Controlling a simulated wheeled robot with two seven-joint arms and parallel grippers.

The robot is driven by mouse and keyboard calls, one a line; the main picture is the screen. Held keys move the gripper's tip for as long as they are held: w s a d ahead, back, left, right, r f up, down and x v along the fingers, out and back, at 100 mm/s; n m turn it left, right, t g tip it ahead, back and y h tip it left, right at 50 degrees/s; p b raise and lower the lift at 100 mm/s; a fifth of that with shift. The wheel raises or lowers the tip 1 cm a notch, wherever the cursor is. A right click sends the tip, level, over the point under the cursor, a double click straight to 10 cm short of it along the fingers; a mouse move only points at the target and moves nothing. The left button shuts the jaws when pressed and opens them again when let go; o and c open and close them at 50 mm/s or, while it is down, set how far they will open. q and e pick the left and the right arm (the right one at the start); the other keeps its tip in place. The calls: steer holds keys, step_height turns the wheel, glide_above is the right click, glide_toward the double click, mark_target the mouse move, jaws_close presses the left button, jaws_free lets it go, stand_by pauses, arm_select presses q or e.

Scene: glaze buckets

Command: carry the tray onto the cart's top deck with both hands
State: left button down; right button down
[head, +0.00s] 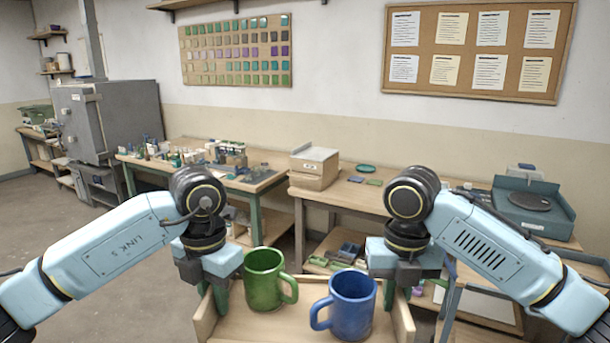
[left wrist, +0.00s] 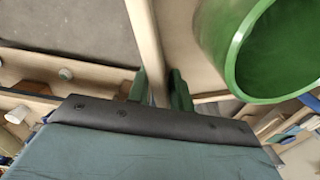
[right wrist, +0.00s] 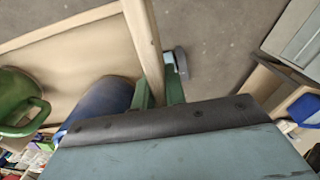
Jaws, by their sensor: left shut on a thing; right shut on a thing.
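The wooden tray (head: 270,328) is at the bottom middle of the head view, with its near part cut off. A green mug (head: 263,280) and a blue mug (head: 352,303) stand upright on it. My left gripper (head: 212,290) is shut on the tray's left side wall, seen between its green fingers in the left wrist view (left wrist: 158,85). My right gripper (head: 403,284) is shut on the right side wall, also between the fingers in the right wrist view (right wrist: 160,92). I cannot clearly make out the cart or its top deck.
A workbench (head: 385,195) with a box (head: 314,166) and a teal device with a round plate (head: 535,205) stands ahead. A cluttered green-legged table (head: 240,180) is at the left. A grey cabinet (head: 115,120) is further back. Open floor (head: 80,240) lies to the left.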

arm_select(q)
steer(key=shift+s+d+f, duration=0.1)
steer(key=shift+s+f, duration=0.25)
steer(key=shift+s, duration=0.2)
arm_select(e)
steer(key=shift+s+a+f, duration=0.15)
steer(key=shift+s+f, duration=0.1)
steer(key=shift+s, duration=0.25)
